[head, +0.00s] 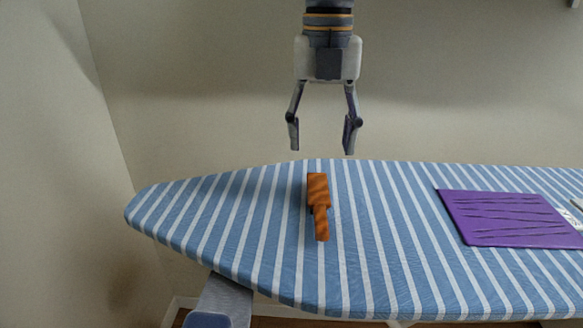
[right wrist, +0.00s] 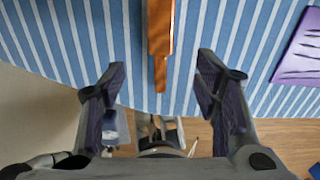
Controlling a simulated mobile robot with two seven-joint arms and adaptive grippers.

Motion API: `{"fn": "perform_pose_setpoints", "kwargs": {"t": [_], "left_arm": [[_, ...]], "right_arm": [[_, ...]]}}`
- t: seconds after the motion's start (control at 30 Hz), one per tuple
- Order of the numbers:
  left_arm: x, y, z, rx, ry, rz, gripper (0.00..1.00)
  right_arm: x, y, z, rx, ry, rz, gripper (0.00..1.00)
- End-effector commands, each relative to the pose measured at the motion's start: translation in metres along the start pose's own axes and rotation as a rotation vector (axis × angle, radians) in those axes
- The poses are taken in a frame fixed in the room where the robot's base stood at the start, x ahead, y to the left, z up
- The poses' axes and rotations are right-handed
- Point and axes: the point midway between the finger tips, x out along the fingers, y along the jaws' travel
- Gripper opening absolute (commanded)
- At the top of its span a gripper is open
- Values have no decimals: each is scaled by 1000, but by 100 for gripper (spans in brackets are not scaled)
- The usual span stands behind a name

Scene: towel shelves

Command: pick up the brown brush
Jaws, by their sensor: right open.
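The brown brush (head: 318,200) is orange-brown and lies on the blue-and-white striped ironing board (head: 260,210), its wider part toward the back and its narrower part toward the front. My right gripper (head: 321,150) hangs pointing down, open and empty, above and apart from the brush in the head view. In the right wrist view the brush (right wrist: 160,40) shows at top centre, lined up with the gap between the open fingers (right wrist: 161,82). My left gripper is not in view.
A purple flat item (head: 515,220) with dark creases lies on the board at the right. A small pale item (head: 572,215) sits beside it at the picture's edge. The board around the brush is clear. A bare wall (head: 220,100) stands behind.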

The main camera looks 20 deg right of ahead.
Motion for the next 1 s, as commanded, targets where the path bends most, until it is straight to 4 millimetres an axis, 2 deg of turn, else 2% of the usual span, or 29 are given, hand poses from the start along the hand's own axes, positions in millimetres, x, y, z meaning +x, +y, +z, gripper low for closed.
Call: {"fn": "perform_pose_setpoints", "kwargs": {"t": [0.07,0.3,0.47,0.7,0.97,1.0], "left_arm": [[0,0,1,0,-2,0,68],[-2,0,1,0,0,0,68],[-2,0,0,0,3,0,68],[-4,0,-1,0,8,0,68],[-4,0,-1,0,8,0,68],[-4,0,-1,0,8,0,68]], "right_arm": [[2,0,-1,0,1,-1,57],[53,0,-1,1,4,-1,57],[73,0,-1,1,3,0,57],[116,2,0,1,1,0,57],[121,2,1,1,-1,1,57],[121,2,1,1,-1,1,48]]}}
